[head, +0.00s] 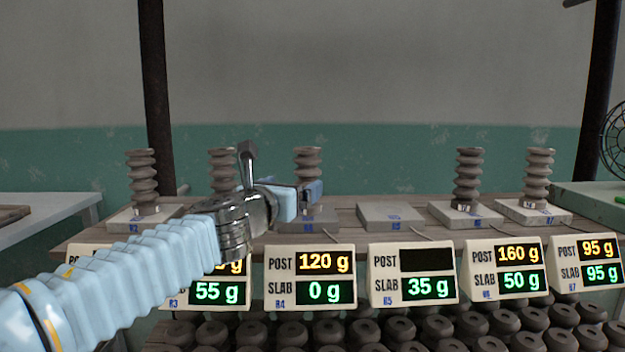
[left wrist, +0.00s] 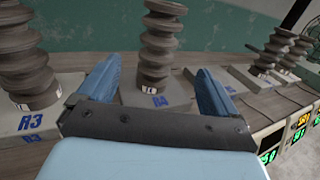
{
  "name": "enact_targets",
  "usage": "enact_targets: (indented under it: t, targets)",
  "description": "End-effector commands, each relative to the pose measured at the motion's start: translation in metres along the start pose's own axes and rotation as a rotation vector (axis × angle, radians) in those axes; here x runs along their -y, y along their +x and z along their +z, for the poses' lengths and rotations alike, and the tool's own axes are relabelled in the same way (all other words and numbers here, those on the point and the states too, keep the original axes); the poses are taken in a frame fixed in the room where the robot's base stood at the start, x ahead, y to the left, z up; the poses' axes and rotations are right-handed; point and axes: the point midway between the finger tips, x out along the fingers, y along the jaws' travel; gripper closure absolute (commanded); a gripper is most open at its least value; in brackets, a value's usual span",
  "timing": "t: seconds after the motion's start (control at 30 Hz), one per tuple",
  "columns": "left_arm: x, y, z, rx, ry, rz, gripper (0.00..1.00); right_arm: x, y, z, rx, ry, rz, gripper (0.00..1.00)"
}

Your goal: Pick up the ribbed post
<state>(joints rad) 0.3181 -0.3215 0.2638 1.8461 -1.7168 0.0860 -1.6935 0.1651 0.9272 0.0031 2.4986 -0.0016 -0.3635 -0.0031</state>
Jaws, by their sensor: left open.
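Several grey-brown ribbed posts stand upright on slabs. The post on slab R4 (head: 307,160) stands behind my left gripper (head: 312,190), which hides its lower part. In the left wrist view this post (left wrist: 158,50) shows between and beyond my two blue fingers (left wrist: 158,88). The fingers are open and empty; I cannot tell how far they are from the post. Slab R4 (left wrist: 180,92) lies under it. Other posts stand on slabs R2 (head: 141,178), R3 (head: 222,165), R6 (head: 468,178) and R7 (head: 538,176). My right gripper is not in view.
Slab R5 (head: 390,214) is bare. Displays line the front edge: R4 (head: 310,275) reads post 120 g, slab 0 g; R5 (head: 412,273) has a blank post line and slab 35 g. Many dark ringed pieces (head: 440,328) lie below. Post R3 (left wrist: 25,55) stands left of my fingers.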

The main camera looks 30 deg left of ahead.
Motion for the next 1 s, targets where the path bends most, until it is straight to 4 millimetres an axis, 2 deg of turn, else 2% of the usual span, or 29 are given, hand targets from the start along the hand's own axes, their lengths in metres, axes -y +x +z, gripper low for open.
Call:
enact_targets:
  t: [0.1,0.2,0.47,0.7,0.83,1.0]
  targets:
    - [0.001,0.028,-0.003,-0.003,-0.002,-0.002,0.07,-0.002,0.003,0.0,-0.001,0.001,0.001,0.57]
    - [0.0,0.047,-0.001,-0.003,-0.002,-0.001,0.07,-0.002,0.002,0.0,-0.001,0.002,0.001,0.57]
    - [0.0,0.072,0.002,-0.002,-0.001,-0.002,0.07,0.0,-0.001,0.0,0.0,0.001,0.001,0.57]
    - [-0.003,0.109,0.006,-0.002,-0.002,-0.001,0.07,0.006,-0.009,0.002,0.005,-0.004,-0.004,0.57]
    - [-0.003,0.118,0.005,-0.001,-0.002,0.0,0.07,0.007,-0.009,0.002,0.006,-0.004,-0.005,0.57]
    - [-0.003,0.118,0.005,-0.001,-0.001,0.0,0.07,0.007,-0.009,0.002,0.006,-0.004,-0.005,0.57]
